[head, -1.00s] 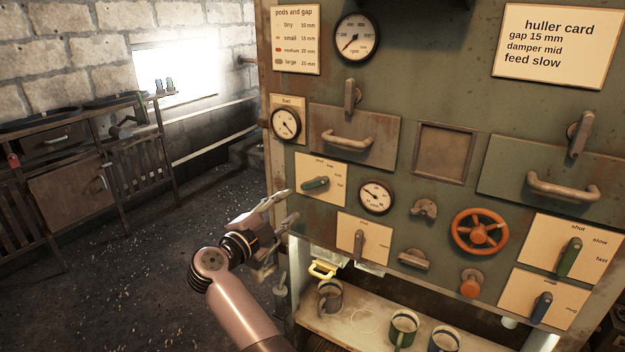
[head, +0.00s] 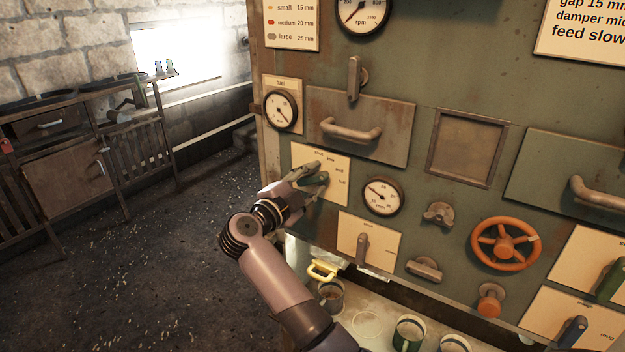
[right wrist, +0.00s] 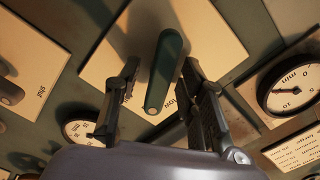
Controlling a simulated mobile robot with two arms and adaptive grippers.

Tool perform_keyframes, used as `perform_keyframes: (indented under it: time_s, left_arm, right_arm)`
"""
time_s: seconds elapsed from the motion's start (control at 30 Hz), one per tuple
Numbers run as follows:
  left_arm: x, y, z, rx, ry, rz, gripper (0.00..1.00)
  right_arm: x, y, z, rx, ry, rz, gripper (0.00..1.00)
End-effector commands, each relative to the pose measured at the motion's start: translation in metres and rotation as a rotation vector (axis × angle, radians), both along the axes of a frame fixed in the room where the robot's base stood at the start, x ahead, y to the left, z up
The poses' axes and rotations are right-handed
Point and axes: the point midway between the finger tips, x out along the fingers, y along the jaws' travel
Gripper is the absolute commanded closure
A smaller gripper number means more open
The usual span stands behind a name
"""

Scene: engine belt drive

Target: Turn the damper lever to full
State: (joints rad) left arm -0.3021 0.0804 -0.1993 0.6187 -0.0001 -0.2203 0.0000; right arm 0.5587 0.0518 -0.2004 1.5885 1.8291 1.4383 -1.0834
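The damper lever (head: 318,180) is a green handle on a cream plate (head: 336,198) marked shut, low, mid and full, at the panel's left side. My right gripper (head: 318,172) is at this lever and partly hides it in the head view. In the right wrist view the lever (right wrist: 164,72) stands between the two spread fingers of my right gripper (right wrist: 160,95). A gap shows on the left finger's side; the right finger is close, and I cannot tell if it touches. I cannot tell which mark the lever points at. My left gripper is out of view.
A pressure gauge (head: 383,196) sits right of the plate, with a drawer handle (head: 350,132) above. Below is another plate with a grey lever (head: 362,249). An orange handwheel (head: 505,244) is farther right. Mugs (head: 409,333) stand on the shelf underneath. Floor at left is clear.

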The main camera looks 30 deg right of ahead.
Motion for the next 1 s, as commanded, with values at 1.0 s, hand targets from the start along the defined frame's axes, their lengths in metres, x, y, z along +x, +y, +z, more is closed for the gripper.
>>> perform_keyframes:
  time_s: [1.0]
  left_arm:
    - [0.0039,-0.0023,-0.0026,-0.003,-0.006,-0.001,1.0]
  right_arm:
    - [-0.0004,0.0003,-0.0016,0.012,-0.025,-0.001,1.0]
